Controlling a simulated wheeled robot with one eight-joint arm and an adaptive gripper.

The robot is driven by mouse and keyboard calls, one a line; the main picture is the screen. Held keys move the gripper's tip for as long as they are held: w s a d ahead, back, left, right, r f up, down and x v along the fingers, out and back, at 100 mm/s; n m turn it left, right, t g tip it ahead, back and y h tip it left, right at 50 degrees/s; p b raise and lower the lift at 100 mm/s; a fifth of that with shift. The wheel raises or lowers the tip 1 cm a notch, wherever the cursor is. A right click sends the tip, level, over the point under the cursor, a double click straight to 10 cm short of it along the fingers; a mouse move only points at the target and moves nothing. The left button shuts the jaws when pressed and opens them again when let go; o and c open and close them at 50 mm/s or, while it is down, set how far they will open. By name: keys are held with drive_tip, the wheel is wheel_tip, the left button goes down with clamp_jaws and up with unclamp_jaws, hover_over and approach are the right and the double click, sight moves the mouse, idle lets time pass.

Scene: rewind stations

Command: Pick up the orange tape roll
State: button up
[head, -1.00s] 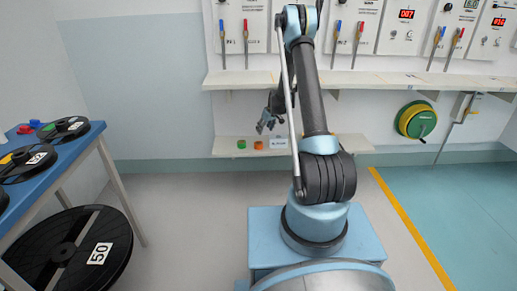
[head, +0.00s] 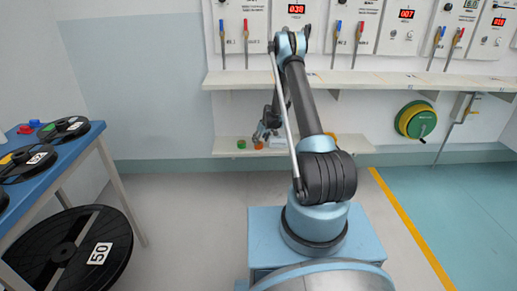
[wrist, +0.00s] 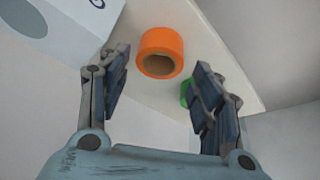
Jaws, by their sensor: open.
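The orange tape roll (wrist: 163,39) stands on a pale lower shelf (wrist: 215,40) in the wrist view, its round hole facing the camera. In the head view the orange roll (head: 258,146) is small, on the lower shelf (head: 222,150). My gripper (wrist: 161,68) is open and empty. The roll shows ahead of the gap between the fingers, and neither finger visibly touches it. In the head view my gripper (head: 262,134) is just above the roll. A green roll (wrist: 186,93) is partly hidden behind the right finger; it also shows in the head view (head: 241,144).
A white box-like thing (wrist: 62,22) with a dark round spot is at the wrist view's upper left. A long upper shelf (head: 235,79) runs above the lower one. A blue table (head: 60,148) with black reels stands left. The floor (head: 190,215) between is clear.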

sight(259, 143)
drive_tip(key=shift+x, duration=2.5)
drive_tip(key=c, duration=0.8)
